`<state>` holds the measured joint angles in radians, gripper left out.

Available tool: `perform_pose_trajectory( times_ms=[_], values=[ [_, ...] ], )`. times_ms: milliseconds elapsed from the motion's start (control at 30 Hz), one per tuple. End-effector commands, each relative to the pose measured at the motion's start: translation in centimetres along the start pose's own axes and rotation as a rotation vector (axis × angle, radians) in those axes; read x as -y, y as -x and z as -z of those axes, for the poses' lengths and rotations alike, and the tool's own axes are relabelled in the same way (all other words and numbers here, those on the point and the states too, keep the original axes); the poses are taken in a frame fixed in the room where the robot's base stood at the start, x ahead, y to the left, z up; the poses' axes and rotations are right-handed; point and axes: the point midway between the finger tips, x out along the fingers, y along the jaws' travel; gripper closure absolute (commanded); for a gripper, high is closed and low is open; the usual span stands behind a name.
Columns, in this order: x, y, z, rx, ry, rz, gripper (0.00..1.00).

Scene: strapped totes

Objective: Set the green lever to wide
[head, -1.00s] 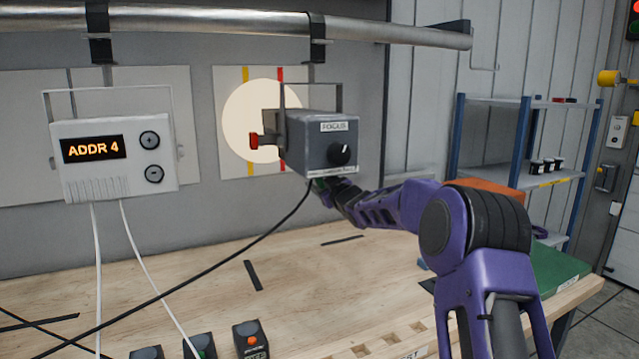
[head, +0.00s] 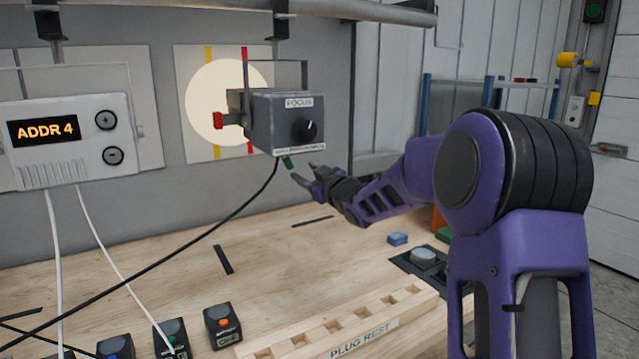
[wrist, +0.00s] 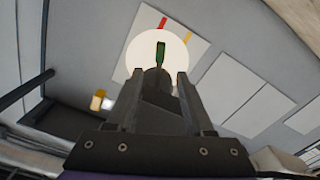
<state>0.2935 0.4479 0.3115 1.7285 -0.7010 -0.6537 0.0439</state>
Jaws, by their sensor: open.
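The small green lever (head: 287,161) hangs from the underside of the grey FOCUS lamp box (head: 285,125), slanting down to the right. My gripper (head: 304,173) is open, just below and right of the lever, with a small gap in the head view. In the wrist view the green lever (wrist: 160,52) appears beyond and between my fingertips (wrist: 159,82), in front of the light disc. The lamp throws a pale round light spot (head: 205,100) on the white panel, reaching across a yellow strip (head: 209,60) and a red strip (head: 245,65).
A red lever (head: 219,120) is on the box's left side and a black knob (head: 305,131) on its front. A black cable runs down from the box. The ADDR 4 unit (head: 70,140) hangs left. Several button boxes and the PLUG REST rack (head: 345,325) stand on the bench.

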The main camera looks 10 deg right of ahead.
Motion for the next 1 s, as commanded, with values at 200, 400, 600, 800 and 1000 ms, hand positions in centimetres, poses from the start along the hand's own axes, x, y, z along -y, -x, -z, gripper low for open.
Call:
perform_pose_trajectory(
  times_ms=[200,400,600,800,1000],
  values=[
    [-0.1,4.2,0.0,0.001,0.002,-0.001,0.47],
    [0.0,5.9,0.0,0.001,0.001,-0.001,0.47],
    [0.0,6.1,0.0,0.000,0.000,0.000,0.47],
    [-0.3,6.0,0.1,0.003,-0.002,-0.007,0.47],
    [-4.9,4.9,2.1,0.048,-0.064,-0.140,0.47]
  ],
)
